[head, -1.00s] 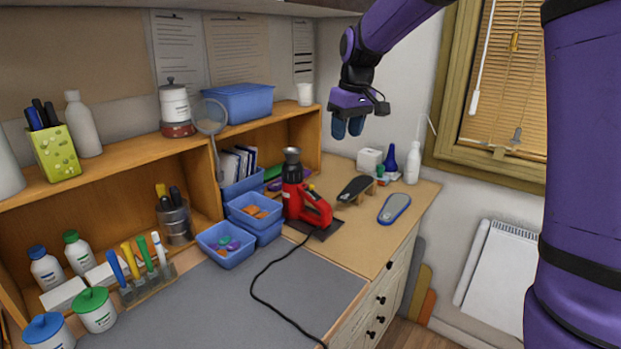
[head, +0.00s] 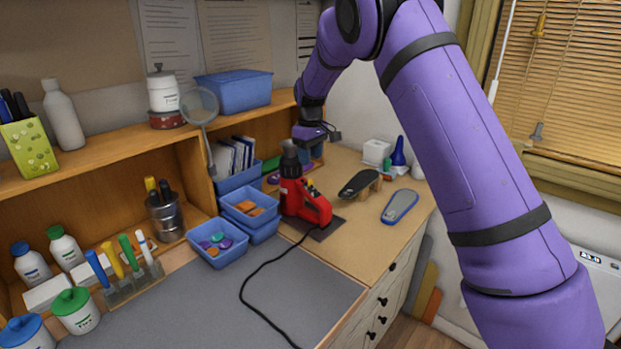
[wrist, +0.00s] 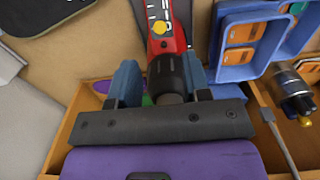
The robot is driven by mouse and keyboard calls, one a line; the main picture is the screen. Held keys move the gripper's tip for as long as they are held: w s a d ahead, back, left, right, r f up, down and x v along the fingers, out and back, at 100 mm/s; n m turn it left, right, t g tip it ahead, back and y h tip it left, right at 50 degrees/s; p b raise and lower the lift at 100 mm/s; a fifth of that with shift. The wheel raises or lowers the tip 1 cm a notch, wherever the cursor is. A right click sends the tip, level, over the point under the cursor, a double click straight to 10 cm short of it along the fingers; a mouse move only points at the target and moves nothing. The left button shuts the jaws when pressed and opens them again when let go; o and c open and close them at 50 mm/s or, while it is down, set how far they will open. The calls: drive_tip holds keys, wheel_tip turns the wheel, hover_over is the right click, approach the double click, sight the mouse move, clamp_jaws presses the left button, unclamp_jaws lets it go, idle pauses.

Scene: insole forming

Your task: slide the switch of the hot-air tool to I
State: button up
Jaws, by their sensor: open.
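The red hot-air tool (head: 308,208) stands on a dark pad on the bench, its dark nozzle pointing up. In the wrist view the tool's red body (wrist: 178,42) is at top centre, with a light, marked strip (wrist: 154,10) and a small yellow part (wrist: 160,27). I cannot tell the switch's position for sure. My gripper (head: 309,150) is just above and behind the nozzle in the head view. In the wrist view my gripper (wrist: 160,85) is open, its blue fingers on either side of the dark nozzle area; contact cannot be told.
Blue bins (head: 250,208) stand left of the tool. The black cable (head: 245,290) runs across the grey mat (head: 200,310). The wooden shelf (head: 130,160) rises behind.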

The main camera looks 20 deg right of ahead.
sight(309, 184)
wheel_tip(309, 184, down, 8)
drive_tip(key=shift+r, duration=0.1)
idle(0.4)
clamp_jaws()
